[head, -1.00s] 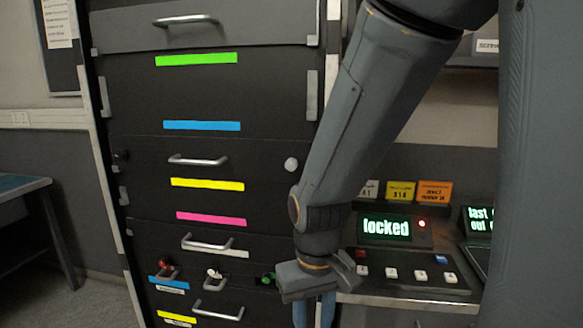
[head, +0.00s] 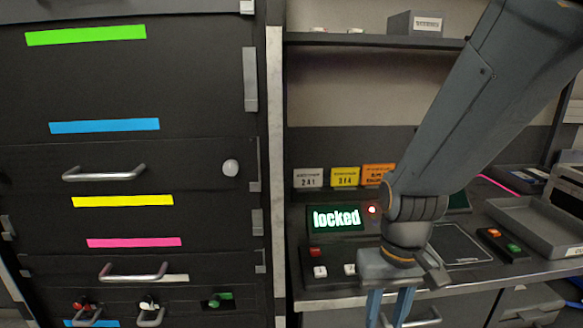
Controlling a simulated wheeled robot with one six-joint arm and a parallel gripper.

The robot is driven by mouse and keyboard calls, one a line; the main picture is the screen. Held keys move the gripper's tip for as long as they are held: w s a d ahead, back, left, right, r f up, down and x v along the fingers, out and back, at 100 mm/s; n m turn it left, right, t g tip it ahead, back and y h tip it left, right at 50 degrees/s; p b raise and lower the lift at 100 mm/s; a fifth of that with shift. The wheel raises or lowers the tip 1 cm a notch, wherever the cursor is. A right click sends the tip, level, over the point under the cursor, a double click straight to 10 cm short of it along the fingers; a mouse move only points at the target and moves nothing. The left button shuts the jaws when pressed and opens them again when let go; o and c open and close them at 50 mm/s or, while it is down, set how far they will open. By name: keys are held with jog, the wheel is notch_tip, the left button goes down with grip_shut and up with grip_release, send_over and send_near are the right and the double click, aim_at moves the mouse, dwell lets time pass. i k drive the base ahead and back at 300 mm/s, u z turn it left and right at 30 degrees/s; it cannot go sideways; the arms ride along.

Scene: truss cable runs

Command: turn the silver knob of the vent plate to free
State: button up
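A pale, silver-white round knob (head: 230,167) sits at the right side of a black panel (head: 190,178) in the dark rack. I cannot tell from its shape which way it is turned, and no vent slots can be made out on the panel. The panel also carries a bar handle (head: 105,173) at its left. My gripper (head: 388,312) hangs fingers down, low and to the right of the rack, in front of the console and well apart from the knob. Its two blue-grey fingers stand apart with nothing visible between them; their tips meet the picture's bottom edge.
A lit display (head: 336,218) reads "locked", with a red light beside it. Red, white and green small knobs (head: 148,303) sit low on the rack. A console with buttons (head: 320,271) and a grey tray (head: 540,225) are on the bench at right. The space before the knob is clear.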

aim_at(231, 166)
jog(key=z, duration=0.15)
jog(key=k, duration=0.9)
jog(key=u, duration=1.35)
